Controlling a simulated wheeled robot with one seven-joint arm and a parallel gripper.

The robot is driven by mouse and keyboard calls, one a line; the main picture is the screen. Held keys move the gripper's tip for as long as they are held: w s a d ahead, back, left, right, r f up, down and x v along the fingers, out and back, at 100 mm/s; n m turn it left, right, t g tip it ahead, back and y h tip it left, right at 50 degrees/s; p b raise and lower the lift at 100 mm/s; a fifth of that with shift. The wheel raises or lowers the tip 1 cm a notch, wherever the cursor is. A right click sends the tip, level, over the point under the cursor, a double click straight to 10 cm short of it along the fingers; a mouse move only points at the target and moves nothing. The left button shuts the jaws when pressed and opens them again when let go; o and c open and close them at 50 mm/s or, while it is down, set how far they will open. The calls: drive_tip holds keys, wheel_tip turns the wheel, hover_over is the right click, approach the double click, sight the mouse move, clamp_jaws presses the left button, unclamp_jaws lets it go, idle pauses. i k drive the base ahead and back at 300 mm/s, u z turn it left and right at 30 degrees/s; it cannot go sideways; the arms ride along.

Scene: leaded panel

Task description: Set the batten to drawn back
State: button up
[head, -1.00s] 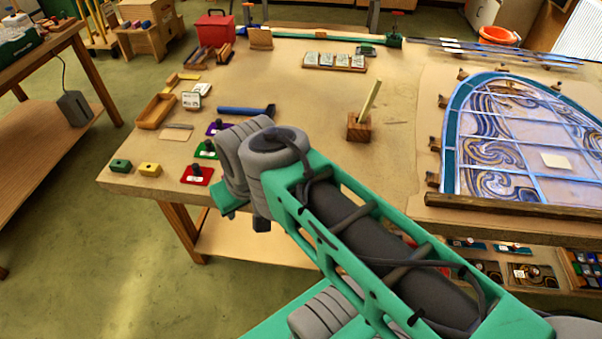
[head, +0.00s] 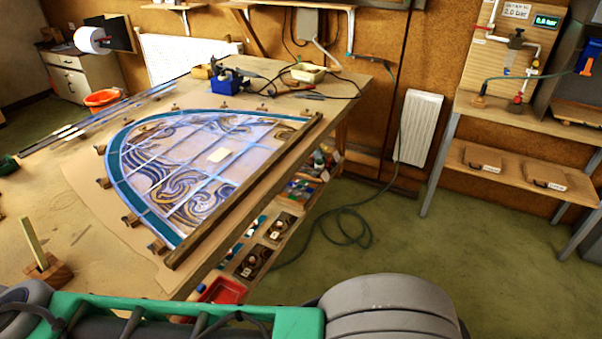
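The batten (head: 243,190) is a long brown wooden strip. It lies along the straight side of the leaded panel (head: 182,150), near the table edge. I see no clear gap between batten and panel, but cannot tell if they touch. The panel is an arched piece with a blue border, swirling brown and blue glass and pale lead lines. My gripper is out of view; only my green and grey arm links show along the bottom, well apart from the batten.
Small wooden blocks (head: 130,220) stand around the panel's curved edge. A wooden block with an upright stick (head: 47,272) is at left. A blue soldering station (head: 230,82) and cables sit at the far end. Shelves under the table hold glass and a red tray (head: 222,291). Floor (head: 370,260) at right is mostly clear, with a hose.

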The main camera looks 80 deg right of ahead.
sight(179, 254)
drive_tip(key=z, duration=2.5)
